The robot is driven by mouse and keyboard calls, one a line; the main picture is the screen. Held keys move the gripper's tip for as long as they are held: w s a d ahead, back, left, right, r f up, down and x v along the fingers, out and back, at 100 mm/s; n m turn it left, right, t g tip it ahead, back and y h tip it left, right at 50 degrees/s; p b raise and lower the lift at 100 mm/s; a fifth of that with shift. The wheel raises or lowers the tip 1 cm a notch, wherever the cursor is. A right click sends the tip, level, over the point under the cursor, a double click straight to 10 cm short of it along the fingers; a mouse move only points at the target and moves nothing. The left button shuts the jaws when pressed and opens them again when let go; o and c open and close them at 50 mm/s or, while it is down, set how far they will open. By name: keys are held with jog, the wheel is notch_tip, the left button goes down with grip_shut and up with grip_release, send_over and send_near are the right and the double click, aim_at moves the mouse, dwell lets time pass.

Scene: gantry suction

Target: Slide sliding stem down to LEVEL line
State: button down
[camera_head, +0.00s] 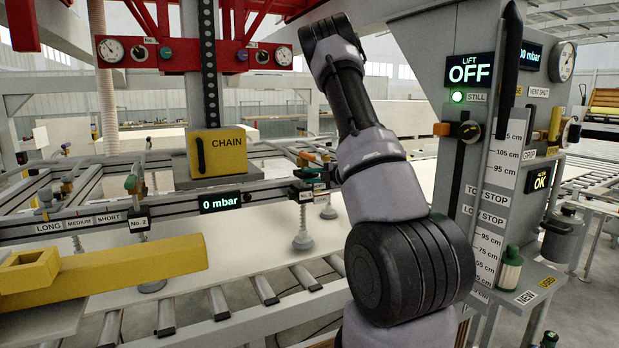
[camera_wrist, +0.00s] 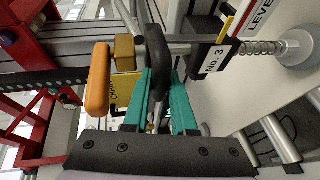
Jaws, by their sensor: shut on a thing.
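In the wrist view, my gripper (camera_wrist: 160,75) has its teal fingers closed on a black rounded grip (camera_wrist: 156,50) that crosses the sliding stem. The stem (camera_wrist: 188,48) is a grey rod lying sideways in this view. A tag reading No. 3 (camera_wrist: 217,57) is beside it, and a spring (camera_wrist: 256,47) leads to a pale suction cup (camera_wrist: 298,49) at the right. A white plate marked LEVEL (camera_wrist: 259,17) is above the spring; its line is not clear to me. In the head view my arm hides the gripper and its grip.
An orange handle (camera_wrist: 97,80) and a brass block (camera_wrist: 125,52) are left of my fingers. A grey post with LIFT OFF display (camera_head: 470,69) stands close right of my arm. Pale panels lie below.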

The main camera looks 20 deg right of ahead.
notch_tip(320, 180, down, 2)
jog(key=shift+a+f, duration=0.1)
jog(key=c, duration=1)
grip_release()
jog(key=v, duration=1.1)
